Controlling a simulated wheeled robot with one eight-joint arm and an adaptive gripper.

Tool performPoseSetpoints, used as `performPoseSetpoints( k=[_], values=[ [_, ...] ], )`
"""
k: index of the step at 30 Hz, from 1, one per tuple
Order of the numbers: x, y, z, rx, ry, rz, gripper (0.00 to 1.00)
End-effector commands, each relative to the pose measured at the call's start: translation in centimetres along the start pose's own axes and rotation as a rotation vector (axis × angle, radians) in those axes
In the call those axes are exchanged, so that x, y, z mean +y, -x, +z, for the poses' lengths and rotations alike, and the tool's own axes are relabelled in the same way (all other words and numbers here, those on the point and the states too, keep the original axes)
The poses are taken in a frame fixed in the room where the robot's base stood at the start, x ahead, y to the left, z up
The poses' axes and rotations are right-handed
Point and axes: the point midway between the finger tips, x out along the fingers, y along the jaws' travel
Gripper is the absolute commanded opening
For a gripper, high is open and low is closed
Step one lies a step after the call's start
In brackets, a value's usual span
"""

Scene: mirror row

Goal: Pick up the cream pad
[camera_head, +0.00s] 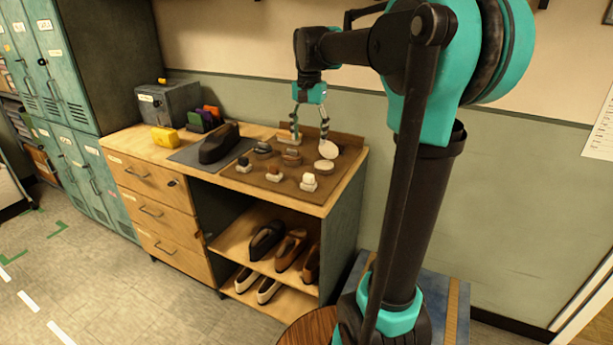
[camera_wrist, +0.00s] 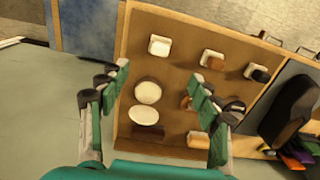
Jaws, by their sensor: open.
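Two round cream pads show on the brown board. One cream pad (camera_head: 330,150) is at the back right in the head view, beside the right finger's tip; I take it to be the nearer one in the wrist view (camera_wrist: 143,115). The other cream pad (camera_head: 324,166) is just in front of it, also in the wrist view (camera_wrist: 148,92). I cannot tell which is the task's pad. My gripper (camera_head: 311,140) is open and empty, above the back of the board. In the wrist view its fingers (camera_wrist: 158,78) stand either side of the pads.
White (camera_head: 309,183), brown (camera_head: 273,174) and black (camera_head: 243,165) brushes stand on the brown board (camera_head: 250,178), with several others behind. A dark shoe (camera_head: 219,144) lies on a grey mat to the left. A wall is behind.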

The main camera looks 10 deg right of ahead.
Motion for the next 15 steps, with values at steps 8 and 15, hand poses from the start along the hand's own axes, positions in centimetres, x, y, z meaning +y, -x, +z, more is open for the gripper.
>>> performPoseSetpoints(
  k=[8,15],
  values=[
    [-0.7,-0.2,-0.4,-0.016,-0.036,0.014,0.64],
    [-0.6,-5.0,-0.4,-0.015,-0.035,0.013,0.64]
  ],
)
